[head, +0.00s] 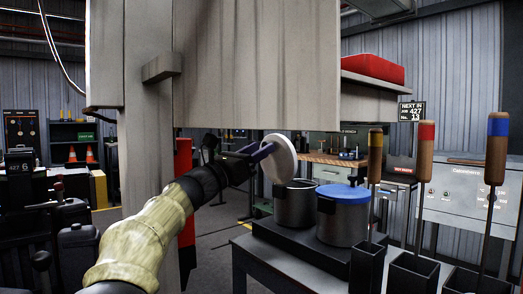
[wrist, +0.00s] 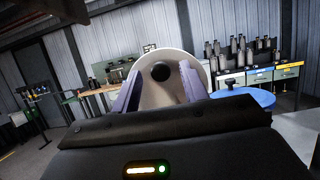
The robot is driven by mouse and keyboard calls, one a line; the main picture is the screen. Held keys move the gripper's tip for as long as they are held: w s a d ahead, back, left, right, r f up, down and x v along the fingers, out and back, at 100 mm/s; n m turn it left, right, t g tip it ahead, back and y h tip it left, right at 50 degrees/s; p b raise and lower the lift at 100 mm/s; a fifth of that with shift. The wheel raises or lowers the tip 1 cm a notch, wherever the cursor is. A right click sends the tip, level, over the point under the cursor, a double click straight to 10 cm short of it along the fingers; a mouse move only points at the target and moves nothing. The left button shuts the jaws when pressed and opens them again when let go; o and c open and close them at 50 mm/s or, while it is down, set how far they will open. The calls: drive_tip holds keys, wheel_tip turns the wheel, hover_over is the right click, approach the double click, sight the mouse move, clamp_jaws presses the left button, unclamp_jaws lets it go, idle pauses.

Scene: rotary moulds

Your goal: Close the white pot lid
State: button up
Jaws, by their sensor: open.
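The white lid (head: 283,157) stands tilted up, nearly on edge, above the left metal pot (head: 295,206), whose top is uncovered. My gripper (head: 262,153) is at the lid's left side, by its outer face. In the wrist view the white lid (wrist: 176,62) faces me, with a round black knob (wrist: 160,72) at its middle. My open gripper (wrist: 160,88) has one purple finger on each side of the knob. I cannot tell whether the fingers touch the lid.
A second metal pot (head: 343,222) with a blue lid (head: 343,193) stands close on the right. Both pots are on a dark table (head: 297,264). Wooden-handled tools (head: 424,152) stand upright in black holders at the right. A large grey panel (head: 240,65) hangs over my arm.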

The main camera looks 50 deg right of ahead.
drive_tip(key=shift+x, duration=0.8)
drive_tip(key=shift+c, duration=0.2)
